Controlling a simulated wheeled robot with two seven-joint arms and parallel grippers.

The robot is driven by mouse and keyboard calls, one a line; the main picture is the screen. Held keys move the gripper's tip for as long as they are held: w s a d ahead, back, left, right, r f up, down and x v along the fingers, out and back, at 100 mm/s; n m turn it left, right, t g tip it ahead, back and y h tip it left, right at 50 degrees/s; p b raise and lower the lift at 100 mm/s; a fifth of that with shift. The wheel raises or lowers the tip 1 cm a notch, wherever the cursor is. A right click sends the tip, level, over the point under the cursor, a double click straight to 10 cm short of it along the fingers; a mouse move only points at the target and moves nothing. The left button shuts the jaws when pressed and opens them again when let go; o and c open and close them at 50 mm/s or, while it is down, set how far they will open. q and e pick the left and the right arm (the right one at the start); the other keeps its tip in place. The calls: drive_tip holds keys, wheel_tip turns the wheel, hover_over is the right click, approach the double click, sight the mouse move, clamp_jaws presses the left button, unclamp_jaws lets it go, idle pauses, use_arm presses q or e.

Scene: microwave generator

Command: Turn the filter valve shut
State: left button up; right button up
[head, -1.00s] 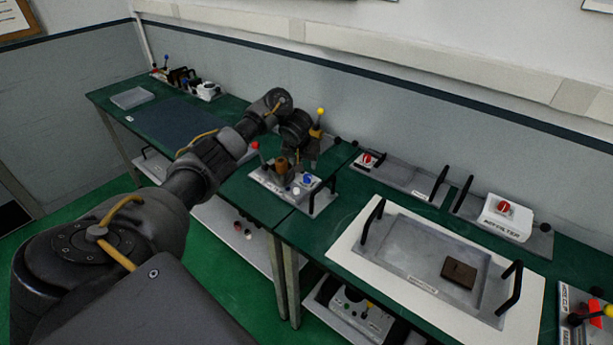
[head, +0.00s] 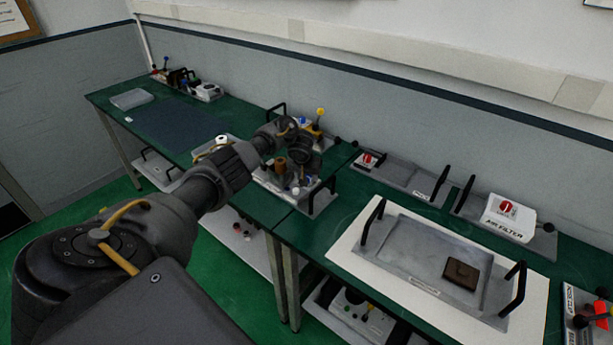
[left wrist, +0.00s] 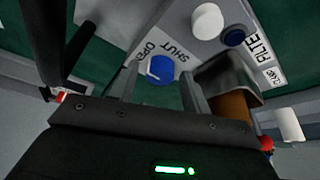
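The filter valve is a blue knob (left wrist: 161,68) on a light panel (left wrist: 205,45) marked OPEN and SHUT, with a partly visible FILTER label. My left gripper (left wrist: 160,85) is open, with one finger on each side of the knob in the left wrist view. Gaps show between the fingers and the knob. I cannot tell how deep the fingertips sit around it. In the head view my left gripper (head: 301,186) is over the panel (head: 322,202) on the green bench and hides the knob. My right gripper is not in view.
A white knob (left wrist: 207,20) and a brown cylinder (left wrist: 230,106) are close to the fingers. A yellow-topped lever (head: 319,118) stands behind the gripper. To the right, a grey tray (head: 400,262) holds a brown block (head: 460,273), near an air filter box (head: 508,218).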

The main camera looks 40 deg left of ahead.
use_arm(q)
drive_tip(key=c, duration=0.8)
drive_tip(key=shift+m, duration=0.4)
drive_tip(key=shift+a+f+m+t+h, duration=0.1)
drive_tip(key=shift+m+t+h, duration=0.3)
drive_tip(key=shift+m, duration=0.6)
drive_tip(key=m+h+b, duration=0.1)
drive_tip(key=m+b, duration=0.1)
drive_tip(key=shift+a+f+m, duration=0.1)
drive_tip(key=shift+a+m, duration=0.05)
drive_tip(key=shift+m, duration=0.25)
drive_tip(key=m+h+b, duration=0.1)
drive_tip(key=m+b, duration=0.2)
drive_tip(key=b, duration=0.3)
drive_tip(key=m+g+h+b, duration=0.1)
drive_tip(key=m+b, duration=0.3)
drive_tip(key=b, duration=0.2)
drive_tip(key=shift+a+f+h+b, duration=0.1)
drive_tip(key=shift+h+b, duration=0.2)
drive_tip(key=shift+h, duration=0.1)
drive_tip(key=shift+w+a+r+m+g+h+b, duration=0.15)
drive_tip(key=shift+m+g+h+b, duration=0.25)
drive_tip(key=shift+m+b, duration=0.9)
drive_tip(key=shift+w+a+r+m+g+h+b, duration=0.1)
drive_tip(key=shift+m+g+h+b, duration=0.3)
drive_tip(key=shift+m+b, duration=0.9)
